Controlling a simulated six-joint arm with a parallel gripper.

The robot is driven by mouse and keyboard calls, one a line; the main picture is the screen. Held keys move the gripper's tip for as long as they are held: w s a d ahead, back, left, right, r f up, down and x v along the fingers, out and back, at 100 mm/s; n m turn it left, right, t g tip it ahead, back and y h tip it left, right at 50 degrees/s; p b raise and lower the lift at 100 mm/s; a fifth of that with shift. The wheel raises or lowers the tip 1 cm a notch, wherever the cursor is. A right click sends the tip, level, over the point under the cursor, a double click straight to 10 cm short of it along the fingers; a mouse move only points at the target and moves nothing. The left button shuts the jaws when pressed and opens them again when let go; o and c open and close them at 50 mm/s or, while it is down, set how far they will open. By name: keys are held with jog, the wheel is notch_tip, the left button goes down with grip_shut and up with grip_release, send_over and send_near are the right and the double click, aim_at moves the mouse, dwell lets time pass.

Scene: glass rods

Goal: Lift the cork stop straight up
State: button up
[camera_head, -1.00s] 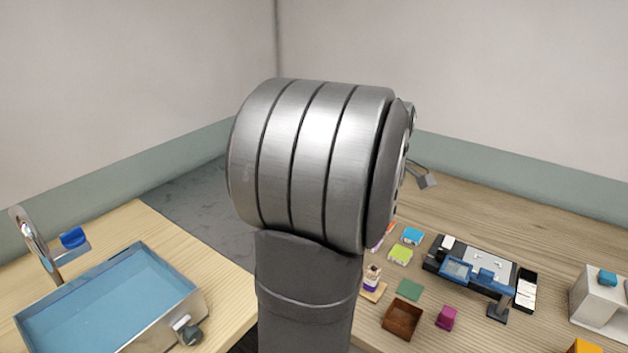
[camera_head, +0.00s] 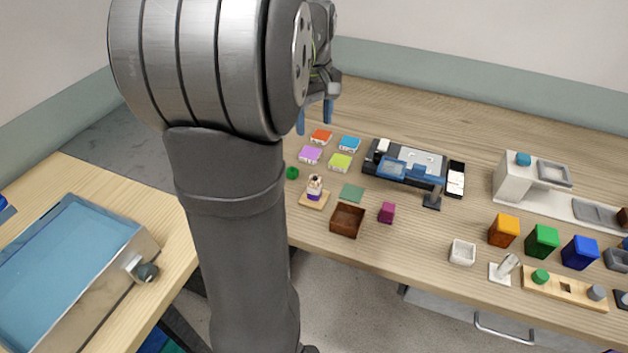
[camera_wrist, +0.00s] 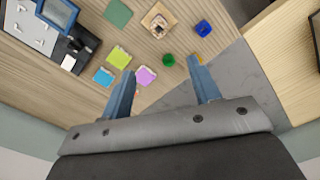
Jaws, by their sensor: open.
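A small white and purple holder (camera_head: 315,188) stands on a wooden base plate (camera_head: 314,203) left of the brown box in the head view. Something pale and dark shows at its top; I cannot tell clearly whether this is the cork stop. It shows from above near the top of the wrist view (camera_wrist: 158,20). My gripper (camera_head: 314,116) has blue fingers, spread apart with nothing between them, pointing down above the back of the table. In the wrist view my gripper (camera_wrist: 160,68) is well apart from the holder.
A green round piece (camera_head: 292,173) lies near the holder. Orange, purple, blue and lime (camera_head: 340,162) blocks lie behind it. A brown open box (camera_head: 347,220) and magenta cube (camera_head: 387,212) stand to its right. A blue piece (camera_wrist: 203,28) shows in the wrist view.

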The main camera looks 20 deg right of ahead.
jog(key=m, duration=1.2)
send_over(314, 178)
jog(key=f, duration=1.1)
jog(key=shift+w+f, duration=0.2)
jog(key=shift+f, duration=0.2)
jog(key=shift+s+f, duration=0.2)
jog(key=shift+f, duration=2.6)
jog(key=c, duration=1)
